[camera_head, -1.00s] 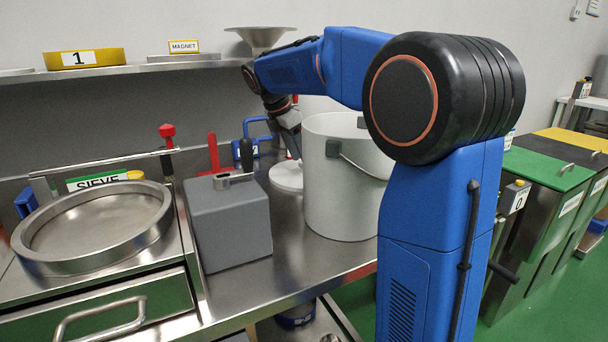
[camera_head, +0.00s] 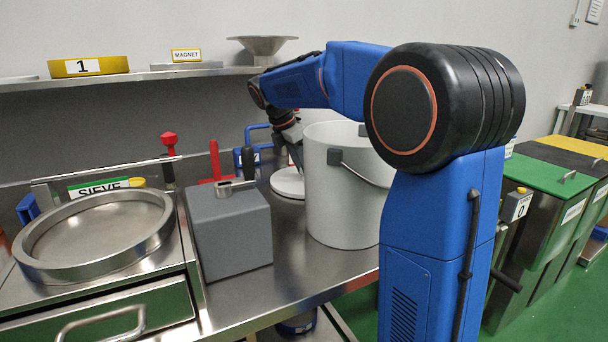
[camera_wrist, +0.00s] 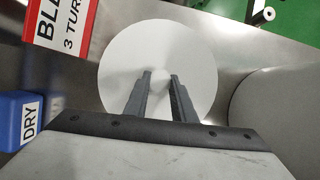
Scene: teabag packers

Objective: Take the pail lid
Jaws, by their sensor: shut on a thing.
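The pail lid is a flat white disc (camera_head: 287,184) on the steel counter, left of and behind the white pail (camera_head: 345,205). In the wrist view the lid (camera_wrist: 197,62) lies under my fingers, its round face nearly all in sight. My gripper (camera_wrist: 160,76) points down at its middle, the two dark fingers a narrow gap apart and shut on the lid. What they pinch at the middle is hard to make out. In the head view the fingers are partly hidden behind the pail. I cannot tell whether the lid is clear of the counter.
The open pail stands close to the right of the lid. A red-and-white sign (camera_wrist: 62,22) and a blue "DRY" block (camera_wrist: 20,122) lie near the lid's left. A shelf (camera_head: 130,75) runs above.

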